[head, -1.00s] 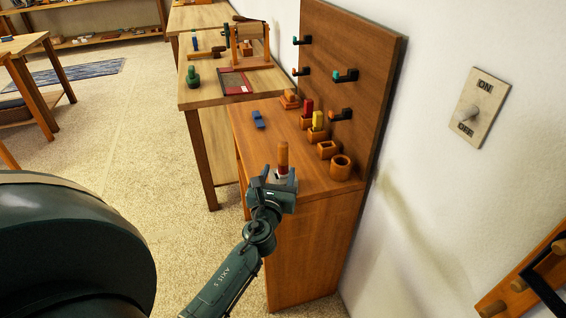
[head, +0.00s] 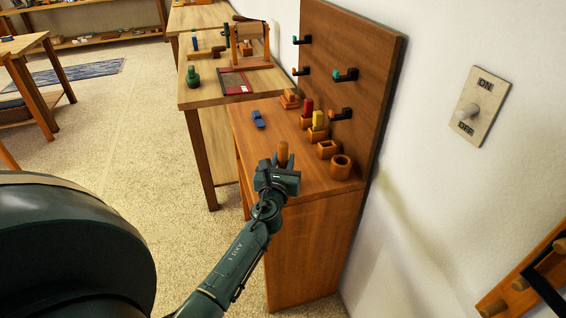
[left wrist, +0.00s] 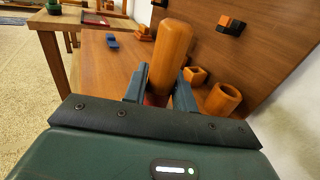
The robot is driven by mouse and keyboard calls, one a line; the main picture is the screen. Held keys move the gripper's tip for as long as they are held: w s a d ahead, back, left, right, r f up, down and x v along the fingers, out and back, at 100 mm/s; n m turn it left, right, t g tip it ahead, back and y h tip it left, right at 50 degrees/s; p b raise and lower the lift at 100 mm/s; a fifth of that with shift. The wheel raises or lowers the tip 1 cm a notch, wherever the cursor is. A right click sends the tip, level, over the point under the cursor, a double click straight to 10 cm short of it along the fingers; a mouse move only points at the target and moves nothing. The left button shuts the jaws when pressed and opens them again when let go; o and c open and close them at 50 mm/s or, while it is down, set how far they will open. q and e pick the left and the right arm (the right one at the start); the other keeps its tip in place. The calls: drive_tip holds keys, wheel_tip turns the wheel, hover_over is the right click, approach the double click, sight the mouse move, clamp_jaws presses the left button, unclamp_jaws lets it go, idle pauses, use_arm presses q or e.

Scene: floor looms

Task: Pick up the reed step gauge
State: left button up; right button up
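An upright wooden cylinder (head: 283,151) with a red part low down, which I take to be the reed step gauge, stands at the near end of the wooden bench. In the left wrist view its rounded wooden top (left wrist: 172,50) rises between the fingers. My left gripper (head: 282,162) has one finger on each side of it. The fingers (left wrist: 160,90) look close against its sides and appear shut on it. Its base is mostly hidden behind my gripper. My right gripper is not in view.
On the bench top (head: 325,186) stand a round wooden cup (head: 341,168), a square holder (head: 327,150) and holders with red and yellow pieces. A blue piece (head: 258,119) lies farther back. A pegboard panel (head: 365,50) rises along the right side.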

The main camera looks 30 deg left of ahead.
sight(283, 142)
use_arm(q)
clamp_jaws()
